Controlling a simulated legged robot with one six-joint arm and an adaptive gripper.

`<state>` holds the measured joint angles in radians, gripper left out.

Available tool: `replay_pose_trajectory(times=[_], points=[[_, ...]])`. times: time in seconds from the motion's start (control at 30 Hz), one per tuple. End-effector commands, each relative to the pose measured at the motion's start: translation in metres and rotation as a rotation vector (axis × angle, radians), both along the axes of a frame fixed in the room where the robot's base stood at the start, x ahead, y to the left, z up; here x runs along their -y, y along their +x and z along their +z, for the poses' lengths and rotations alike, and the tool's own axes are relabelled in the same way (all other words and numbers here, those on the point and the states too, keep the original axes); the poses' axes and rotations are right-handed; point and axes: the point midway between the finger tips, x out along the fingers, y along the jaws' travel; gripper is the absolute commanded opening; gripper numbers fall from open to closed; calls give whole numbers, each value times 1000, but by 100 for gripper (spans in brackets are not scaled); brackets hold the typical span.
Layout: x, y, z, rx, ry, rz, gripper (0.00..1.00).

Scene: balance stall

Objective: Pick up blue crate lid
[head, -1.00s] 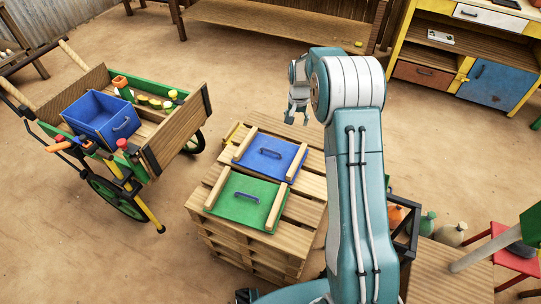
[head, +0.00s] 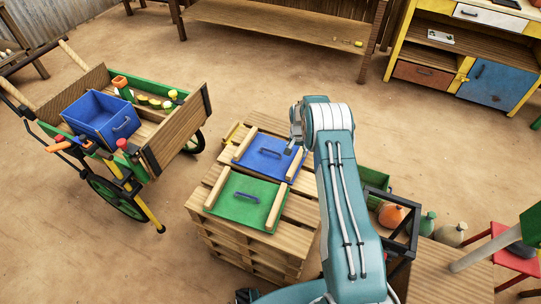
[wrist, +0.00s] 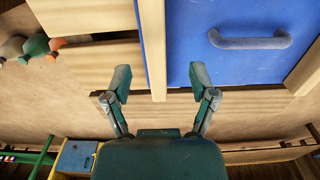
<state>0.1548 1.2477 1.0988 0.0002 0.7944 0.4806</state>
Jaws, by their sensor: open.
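The blue crate lid (head: 268,158) lies flat on the wooden pallet stack, with a wooden batten along each side and a handle (head: 270,153) in its middle. In the wrist view the blue lid (wrist: 210,65) fills the upper right, with its grey-blue handle (wrist: 250,40) up and to the right of the fingers. My gripper (wrist: 160,85) is open and empty, with its two fingers apart below the lid's edge and one batten between them in the picture. In the head view my gripper is at the lid's right side, partly hidden by my arm.
A green lid (head: 240,211) with battens lies beside the blue one on the pallets (head: 245,247). A cart (head: 175,130) holding a blue crate (head: 102,118) stands at the left. A green crate (head: 376,180) and a dark frame stand right of my arm.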

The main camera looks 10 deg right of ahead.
Motion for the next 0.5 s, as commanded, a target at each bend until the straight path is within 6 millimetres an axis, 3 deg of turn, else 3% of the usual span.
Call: replay_pose_trajectory(times=[0.33, 0.5], points=[[6, -1, -46, -2, 0, 1, 74], [6, -1, -53, 1, 1, 1, 74]])
